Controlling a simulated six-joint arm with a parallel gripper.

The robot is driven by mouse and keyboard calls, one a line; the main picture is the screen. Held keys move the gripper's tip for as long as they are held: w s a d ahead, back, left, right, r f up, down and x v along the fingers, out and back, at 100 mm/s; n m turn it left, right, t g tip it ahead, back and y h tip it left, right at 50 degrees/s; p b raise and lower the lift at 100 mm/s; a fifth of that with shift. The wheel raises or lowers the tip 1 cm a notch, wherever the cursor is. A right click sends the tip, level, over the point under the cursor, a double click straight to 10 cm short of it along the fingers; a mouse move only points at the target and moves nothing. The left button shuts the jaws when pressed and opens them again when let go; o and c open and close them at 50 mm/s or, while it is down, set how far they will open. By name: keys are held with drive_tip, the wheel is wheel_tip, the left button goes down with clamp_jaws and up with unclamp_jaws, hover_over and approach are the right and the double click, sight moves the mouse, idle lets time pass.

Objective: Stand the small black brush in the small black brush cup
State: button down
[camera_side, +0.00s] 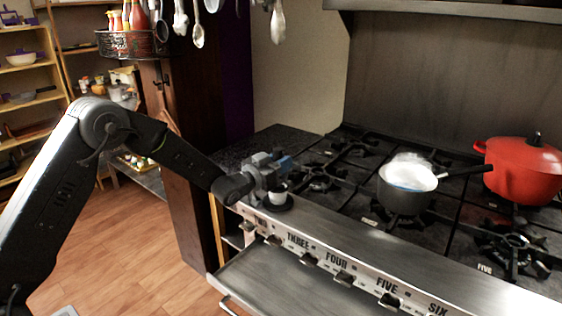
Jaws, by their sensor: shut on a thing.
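My gripper (274,184) is low over the front left corner of the stove, pointing down. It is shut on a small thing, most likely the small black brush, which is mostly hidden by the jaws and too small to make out. A low dark round thing (283,206), which looks like the small black brush cup, sits on the steel front ledge right under the jaws. I cannot tell whether the held thing is inside the cup or just above it.
A grey saucepan (405,200) with pale contents stands on a burner, its handle pointing right. A red lidded pot (524,172) stands at the far right. The steel front ledge (345,228) right of my gripper is clear. Utensils hang overhead at upper left.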

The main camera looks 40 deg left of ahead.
drive_tip(key=c, duration=0.9)
unclamp_jaws()
drive_tip(key=s+a+f, duration=0.1)
drive_tip(key=s+a, duration=0.1)
drive_tip(key=s, duration=1.1)
drive_tip(key=s+r+n+g+y, duration=0.1)
drive_tip(key=s+r+g+y, duration=0.35)
drive_tip(key=s+r, duration=0.25)
drive_tip(key=s+d+g, duration=0.1)
drive_tip(key=s+g, duration=0.2)
drive_tip(key=s, duration=0.4)
drive_tip(key=s+d+r+g+h, duration=0.1)
drive_tip(key=s+g, duration=0.1)
drive_tip(key=s, duration=0.6)
drive_tip(key=s+d+n+g, duration=0.1)
drive_tip(key=s+g, duration=0.2)
drive_tip(key=s, duration=0.4)
drive_tip(key=shift+s+r+g, duration=0.15)
drive_tip(key=shift+s+g, duration=0.05)
drive_tip(key=shift+g, duration=0.15)
